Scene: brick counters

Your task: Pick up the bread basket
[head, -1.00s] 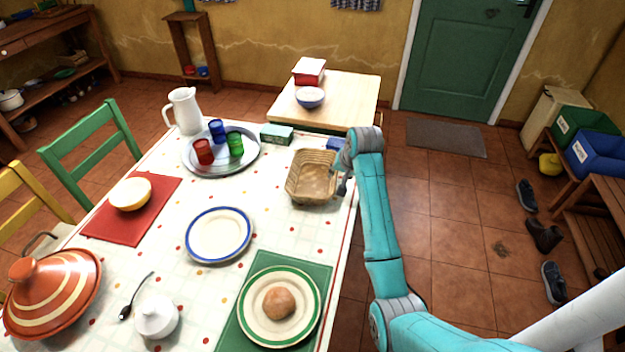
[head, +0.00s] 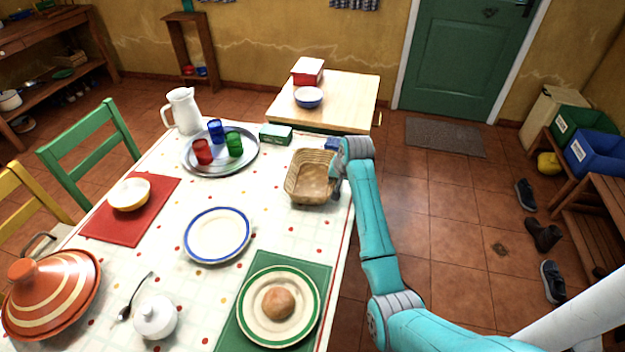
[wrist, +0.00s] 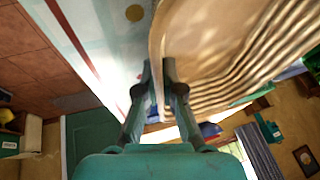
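The bread basket (head: 308,185) is a tan woven oblong basket, upright at the right edge of the table and empty as far as I can see. My gripper (head: 338,188) is at its right side, partly hidden by my wrist in the head view. In the wrist view, my gripper (wrist: 160,75) has one finger on each side of the thin wall of the basket (wrist: 205,50). The fingers are close together on that wall. I see no clear gap under the basket.
A teal box (head: 276,134) and a tray (head: 245,163) with cups stand behind and left of the basket. A blue-rimmed plate (head: 218,235) and a green mat (head: 262,262) lie nearer. A blue item (head: 332,144) is just behind.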

